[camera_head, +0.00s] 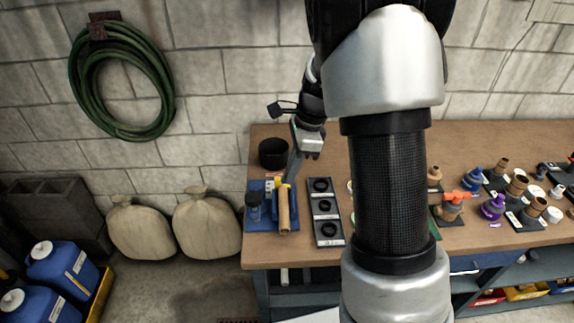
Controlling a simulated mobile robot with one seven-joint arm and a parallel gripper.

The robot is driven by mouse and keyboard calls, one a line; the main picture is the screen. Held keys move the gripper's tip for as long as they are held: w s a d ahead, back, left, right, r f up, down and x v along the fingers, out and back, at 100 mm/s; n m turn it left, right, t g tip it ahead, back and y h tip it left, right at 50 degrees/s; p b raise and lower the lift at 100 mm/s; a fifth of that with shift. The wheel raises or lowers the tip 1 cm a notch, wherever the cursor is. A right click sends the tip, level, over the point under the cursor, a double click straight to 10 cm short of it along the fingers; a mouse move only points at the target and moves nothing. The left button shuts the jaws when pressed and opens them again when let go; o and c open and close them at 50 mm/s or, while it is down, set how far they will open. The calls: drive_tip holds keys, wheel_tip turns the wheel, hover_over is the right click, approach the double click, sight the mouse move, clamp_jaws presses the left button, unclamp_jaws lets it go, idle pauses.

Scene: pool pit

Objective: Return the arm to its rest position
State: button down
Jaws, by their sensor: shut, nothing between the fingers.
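My arm fills the centre of the head view, with a large silver and black link in front of the bench. The tray holds a tan cylinder (284,212), a dark blue container (253,203) and small pale and yellow items. Whether the fingertips touch anything in the tray cannot be told from here. The bench behind my arm link is hidden.
Sacks (206,225) and blue jugs (62,267) stand at left. A green hose (79,92) hangs on the wall.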

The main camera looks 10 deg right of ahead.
drive_tip(key=shift+r, duration=0.1)
drive_tip(key=s+r+n+t+h, duration=0.1)
drive_tip(key=s+r+n+t, duration=0.1)
drive_tip(key=s+r+n, duration=0.6)
drive_tip(key=s+a+r+n+t+h, duration=0.1)
drive_tip(key=s+r+n+t, duration=0.2)
drive_tip(key=s+r+n, duration=0.6)
drive_tip(key=s+n, duration=0.2)
drive_tip(key=s, duration=0.3)
drive_tip(key=shift+a+h, duration=0.2)
drive_tip(key=shift+h, duration=0.2)
drive_tip(key=shift+w+a+r, duration=0.1)
